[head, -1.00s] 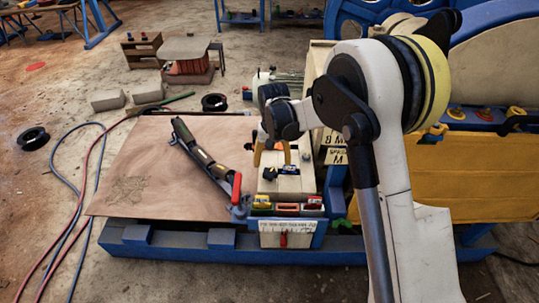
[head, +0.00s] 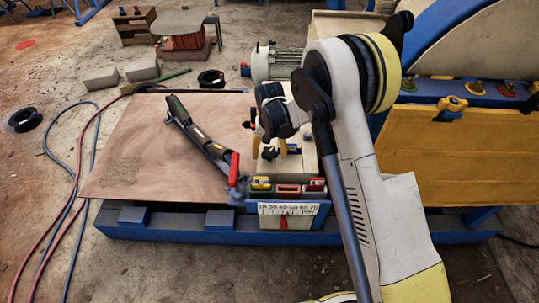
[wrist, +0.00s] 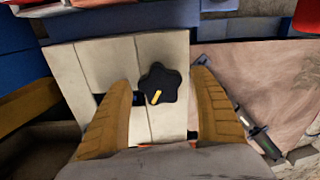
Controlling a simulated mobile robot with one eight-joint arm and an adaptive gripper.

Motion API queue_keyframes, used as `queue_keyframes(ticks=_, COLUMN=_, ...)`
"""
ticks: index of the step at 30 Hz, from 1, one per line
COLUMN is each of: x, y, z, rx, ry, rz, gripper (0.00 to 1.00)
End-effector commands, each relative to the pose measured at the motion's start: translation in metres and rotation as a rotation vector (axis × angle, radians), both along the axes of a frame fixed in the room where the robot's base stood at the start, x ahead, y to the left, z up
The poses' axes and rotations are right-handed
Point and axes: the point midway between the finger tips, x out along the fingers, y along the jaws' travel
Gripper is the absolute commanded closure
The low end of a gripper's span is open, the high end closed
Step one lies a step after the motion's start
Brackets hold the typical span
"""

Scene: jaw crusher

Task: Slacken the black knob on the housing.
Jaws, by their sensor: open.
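The black knob (wrist: 160,84) has a lobed, star-like shape and a yellow mark pointing down and left in the wrist view. It sits on the pale panelled top of the housing (wrist: 90,62). In the head view the knob (head: 270,153) is small and partly hidden by my gripper (head: 270,149). My gripper (wrist: 161,80) is open, with one tan finger on each side of the knob in the wrist view. I cannot tell how far the fingertips are above the housing.
Coloured blocks (head: 288,190) and a scale plate (head: 288,209) are at the housing's front. A grey-green motor (head: 277,64) stands behind.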

Motion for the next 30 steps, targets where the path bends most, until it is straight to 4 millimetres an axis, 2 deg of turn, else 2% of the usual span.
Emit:
queue_keyframes(ticks=8, x=-0.0001, y=-0.0001, z=-0.0008, rx=0.000, ry=0.000, rz=0.000, gripper=0.31)
queue_keyframes(ticks=12, x=-0.0001, y=0.0000, z=-0.0008, rx=0.000, ry=0.000, rz=0.000, gripper=0.73)
queue_keyframes(ticks=13, x=-0.0001, y=-0.0001, z=-0.0008, rx=0.000, ry=0.000, rz=0.000, gripper=0.81)
queue_keyframes(ticks=23, x=0.0000, y=-0.0002, z=-0.0009, rx=0.000, ry=0.000, rz=0.029, gripper=0.82)
queue_keyframes(ticks=30, x=0.0002, y=-0.0004, z=-0.0009, rx=-0.001, ry=0.000, rz=0.153, gripper=0.82)
